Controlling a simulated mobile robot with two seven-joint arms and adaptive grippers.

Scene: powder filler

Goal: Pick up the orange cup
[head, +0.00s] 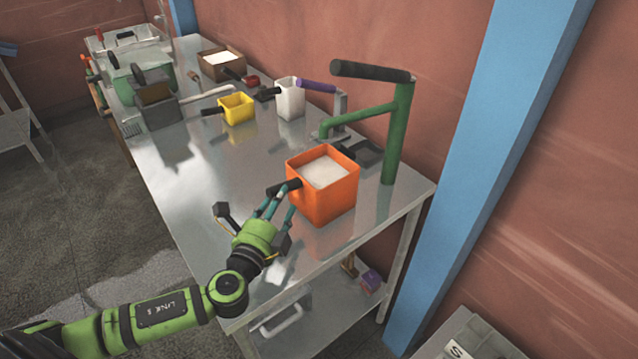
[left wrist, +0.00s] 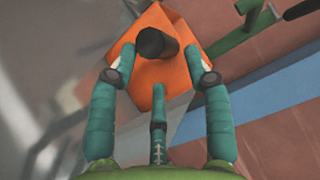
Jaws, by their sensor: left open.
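The orange cup (head: 336,197) is a square container filled with white powder. It stands upright near the front right part of the metal table. Its dark handle (head: 284,187) points left toward my left gripper (head: 272,206). My left gripper is open, with its teal fingers at the handle. In the left wrist view the fingers of my left gripper (left wrist: 159,85) spread around the black handle (left wrist: 152,43), with the orange cup (left wrist: 172,72) behind it. I cannot tell whether any finger touches the handle. My right gripper is not in view.
A green stand with a black lever (head: 396,130) rises just behind the cup. A yellow cup (head: 238,109), a white container (head: 290,100) and a brown box (head: 218,66) stand farther back on the metal table (head: 200,180). The wall and a blue post (head: 500,150) bound the right side.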

